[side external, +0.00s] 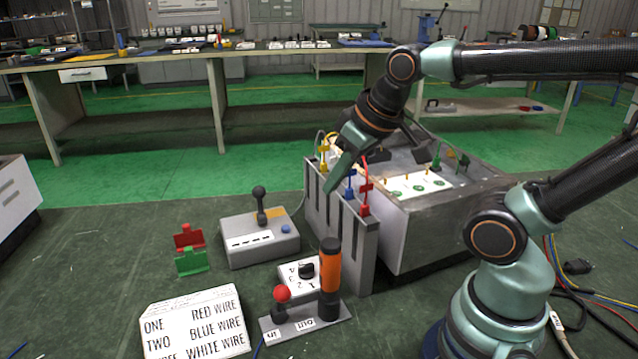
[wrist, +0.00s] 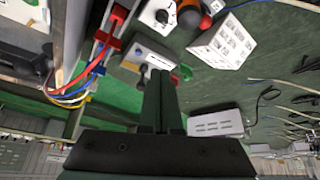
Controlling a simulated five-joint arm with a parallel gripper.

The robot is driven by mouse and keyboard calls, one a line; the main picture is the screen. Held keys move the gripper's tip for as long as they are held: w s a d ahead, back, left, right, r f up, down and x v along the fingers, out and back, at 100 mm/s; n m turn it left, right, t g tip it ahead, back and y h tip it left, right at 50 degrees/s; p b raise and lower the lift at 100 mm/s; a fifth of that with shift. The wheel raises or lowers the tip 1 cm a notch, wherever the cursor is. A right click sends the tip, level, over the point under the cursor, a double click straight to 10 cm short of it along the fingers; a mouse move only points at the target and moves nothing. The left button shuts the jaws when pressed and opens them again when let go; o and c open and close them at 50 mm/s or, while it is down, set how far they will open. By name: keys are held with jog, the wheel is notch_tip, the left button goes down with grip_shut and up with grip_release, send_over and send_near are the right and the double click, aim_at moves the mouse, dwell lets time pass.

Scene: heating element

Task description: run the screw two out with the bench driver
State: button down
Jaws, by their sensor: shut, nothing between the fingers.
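The bench driver is a grey plate with an orange upright handle (side external: 330,266) and a red-knobbed lever (side external: 282,294); labels IN and OUT (side external: 305,324) lie at its front. Beside it is a white selector box with a black dial (side external: 305,270) and marks including 1 and 2; its setting is unclear. The grey housing (side external: 430,225) has a white panel (side external: 412,188) with brass posts and green marks; which is screw two is unclear. My gripper (side external: 335,185) is shut and empty, above the slotted rack, left of the panel. Its closed fingers (wrist: 158,105) show in the wrist view.
The slotted grey rack (side external: 360,250) holds yellow, blue and red wire plugs (side external: 365,195). A joystick box (side external: 258,240), red and green clips (side external: 190,255) and a wire card (side external: 195,325) lie left. A white box (wrist: 218,123) shows in the wrist view.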

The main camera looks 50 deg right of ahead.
jog(key=c, duration=1.5)
grip_release()
jog(key=shift+c, duration=0.2)
jog(key=o, duration=1.2)
